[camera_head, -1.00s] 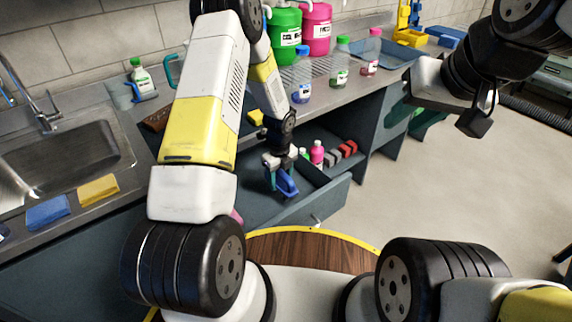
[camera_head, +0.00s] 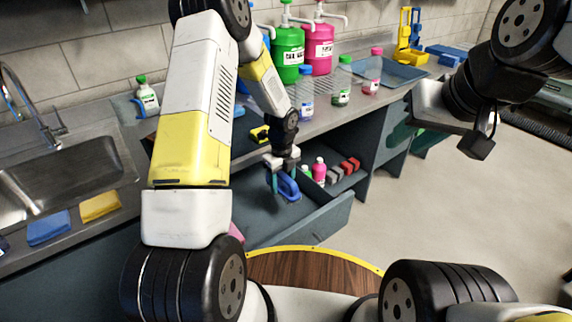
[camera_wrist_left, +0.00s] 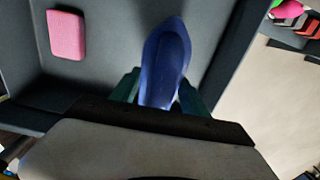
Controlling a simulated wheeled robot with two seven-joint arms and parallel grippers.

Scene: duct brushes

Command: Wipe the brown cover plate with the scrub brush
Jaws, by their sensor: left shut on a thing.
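The blue scrub brush (camera_head: 289,187) is in my left gripper (camera_head: 282,182), over the open drawer below the counter. The left wrist view shows the blue brush handle (camera_wrist_left: 167,55) between the teal fingers of that gripper (camera_wrist_left: 158,88). The brush's bristles are hidden beneath the handle.
The grey drawer (camera_head: 320,222) holds a pink sponge (camera_wrist_left: 66,35). Bottles and blocks stand in the compartment behind it. A sink (camera_head: 70,175), a blue sponge (camera_head: 48,228) and a yellow sponge (camera_head: 100,206) are at the left. Bottles and a green jug (camera_head: 288,55) line the counter.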

